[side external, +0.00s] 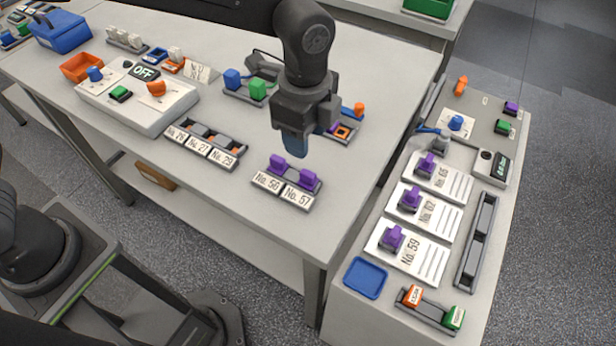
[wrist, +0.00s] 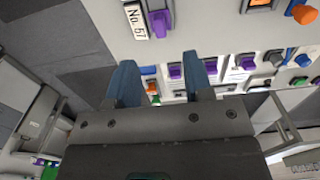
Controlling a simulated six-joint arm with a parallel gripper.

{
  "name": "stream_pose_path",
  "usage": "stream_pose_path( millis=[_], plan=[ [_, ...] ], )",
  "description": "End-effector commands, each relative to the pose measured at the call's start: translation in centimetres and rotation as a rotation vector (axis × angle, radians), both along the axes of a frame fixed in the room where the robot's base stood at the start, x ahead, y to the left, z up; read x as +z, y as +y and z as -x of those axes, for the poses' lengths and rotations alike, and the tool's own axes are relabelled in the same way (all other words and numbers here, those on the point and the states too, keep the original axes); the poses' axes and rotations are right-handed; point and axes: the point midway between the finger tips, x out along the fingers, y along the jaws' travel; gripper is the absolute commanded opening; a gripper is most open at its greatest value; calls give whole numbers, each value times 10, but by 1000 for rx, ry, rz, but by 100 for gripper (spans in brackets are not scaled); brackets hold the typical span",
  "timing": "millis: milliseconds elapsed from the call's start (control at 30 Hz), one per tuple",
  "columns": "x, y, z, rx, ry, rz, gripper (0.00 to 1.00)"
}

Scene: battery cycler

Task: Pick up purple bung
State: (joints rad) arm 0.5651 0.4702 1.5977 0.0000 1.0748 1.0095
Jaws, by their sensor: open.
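Two purple bungs (side external: 277,163) (side external: 306,179) sit side by side in a grey holder labelled No. 56 and No. 57 on the main table. More purple bungs stand on white cards on the right bench, labelled No. 65 (side external: 426,164), No. 62 (side external: 410,197) and No. 59 (side external: 392,237). My gripper (side external: 295,146), with blue fingers, is above the table, behind the two-bung holder in the side view. In the wrist view my gripper (wrist: 160,68) is open, with nothing between its fingers. The purple bung by the No. 57 label (wrist: 160,21) shows beyond the fingertips.
A grey holder labelled No. 28, 27 and 29 (side external: 207,145) lies left of the two-bung holder. Blue and green blocks (side external: 244,84) and an orange part (side external: 342,131) are near my gripper.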

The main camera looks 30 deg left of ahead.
Motion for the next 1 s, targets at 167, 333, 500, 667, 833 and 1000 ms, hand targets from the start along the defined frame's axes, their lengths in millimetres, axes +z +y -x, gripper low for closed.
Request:
stream_pose_path(
  millis=[167, 333, 500, 667, 833, 1000],
  plan=[
    [-33, 0, 0, 2, 2, -1, 47],
    [-46, 0, 0, 3, 1, -1, 47],
    [-62, -2, 1, 3, 3, -2, 47],
    [-86, -5, 2, 4, 2, -1, 47],
    [-98, -5, 2, 4, 0, 0, 47],
    [-98, -5, 1, 4, -1, 0, 47]
  ],
)
